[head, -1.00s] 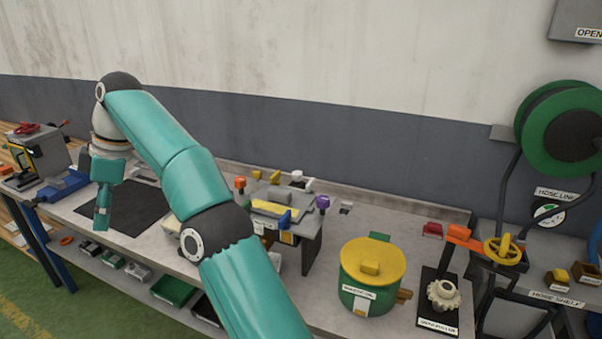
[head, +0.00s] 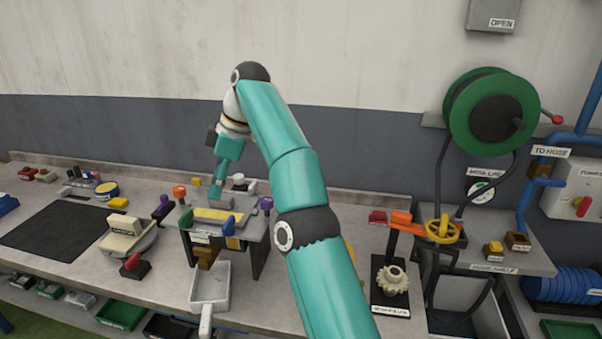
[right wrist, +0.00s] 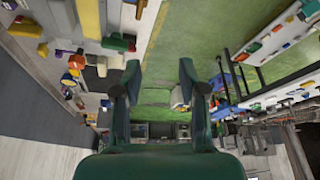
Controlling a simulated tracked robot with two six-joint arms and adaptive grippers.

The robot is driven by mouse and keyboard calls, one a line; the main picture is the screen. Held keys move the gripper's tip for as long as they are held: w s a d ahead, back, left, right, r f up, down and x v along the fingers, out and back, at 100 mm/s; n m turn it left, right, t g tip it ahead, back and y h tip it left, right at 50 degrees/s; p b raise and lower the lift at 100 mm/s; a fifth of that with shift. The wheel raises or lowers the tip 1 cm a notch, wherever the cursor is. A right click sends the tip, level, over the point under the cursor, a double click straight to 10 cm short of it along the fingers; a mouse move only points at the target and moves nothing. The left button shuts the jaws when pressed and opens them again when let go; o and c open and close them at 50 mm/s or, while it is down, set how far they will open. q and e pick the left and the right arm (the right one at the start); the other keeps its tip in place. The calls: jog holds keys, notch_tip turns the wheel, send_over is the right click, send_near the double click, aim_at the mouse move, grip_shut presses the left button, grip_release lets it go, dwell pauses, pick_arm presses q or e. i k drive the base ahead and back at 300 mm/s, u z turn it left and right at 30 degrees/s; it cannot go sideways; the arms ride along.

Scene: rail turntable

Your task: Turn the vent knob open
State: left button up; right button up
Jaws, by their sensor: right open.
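No knob in view carries a label I can read as vent, so I cannot tell which one it is. My right gripper (head: 216,192) points down above or behind this fixture; contact cannot be told. In the right wrist view my right gripper (right wrist: 158,77) is open, with nothing visible between its fingers. My left gripper is not in view.
A yellow handwheel (head: 443,230) and a green hose reel (head: 491,112) stand at the right. A cream gear (head: 392,279) sits on a black plate. A grey scoop-like pan (head: 209,285) lies before the fixture. My right arm hides part of the bench.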

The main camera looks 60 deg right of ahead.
aim_at(239, 179)
jog(key=z, duration=0.65)
jog(key=i, duration=1.05)
